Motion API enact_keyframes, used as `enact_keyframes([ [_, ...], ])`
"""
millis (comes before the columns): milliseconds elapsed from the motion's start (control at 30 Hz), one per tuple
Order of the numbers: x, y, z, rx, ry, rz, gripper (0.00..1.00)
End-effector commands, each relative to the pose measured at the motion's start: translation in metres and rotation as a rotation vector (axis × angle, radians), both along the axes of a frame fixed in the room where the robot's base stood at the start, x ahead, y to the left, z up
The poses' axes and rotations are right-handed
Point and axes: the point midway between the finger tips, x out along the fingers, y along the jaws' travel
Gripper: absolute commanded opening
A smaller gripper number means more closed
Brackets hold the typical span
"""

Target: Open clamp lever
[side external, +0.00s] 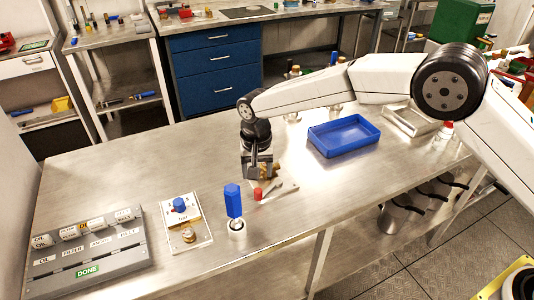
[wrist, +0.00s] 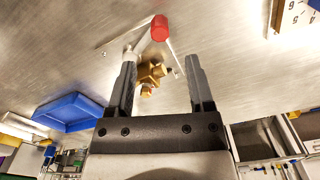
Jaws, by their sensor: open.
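The clamp lever is a thin metal handle with a red tip (wrist: 160,28) in the wrist view. Its red tip (side external: 258,194) also shows in the side view, low over the bench beside my gripper. A brass fitting (wrist: 150,74) sits by the clamp, between my fingers as seen in the wrist view. A pale flat plate (wrist: 118,40) lies under the clamp. My gripper (wrist: 161,62) is open, with the red tip beyond its fingertips. In the side view my gripper (side external: 260,172) points down just behind the red tip and hides part of the clamp.
A blue tray (side external: 343,137) lies to the right. A blue hexagonal piece (side external: 233,200) stands upright in a pale holder at the front.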

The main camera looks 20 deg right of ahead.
Motion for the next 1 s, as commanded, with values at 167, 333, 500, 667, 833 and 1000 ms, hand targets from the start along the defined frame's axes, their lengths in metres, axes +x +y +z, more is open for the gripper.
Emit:
enact_keyframes([
  [167,0.0,0.0,0.001,0.0,0.0,0.0,0.68],
  [333,0.0,0.0,0.0,0.001,-0.001,-0.001,0.36],
  [500,-0.002,0.0,-0.002,0.012,-0.021,-0.022,0.0],
  [667,-0.006,-0.002,-0.009,0.041,-0.071,-0.077,0.0],
  [833,-0.015,-0.006,-0.017,0.095,-0.15,-0.169,0.0],
  [1000,-0.028,-0.011,-0.024,0.165,-0.236,-0.272,0.0],
])
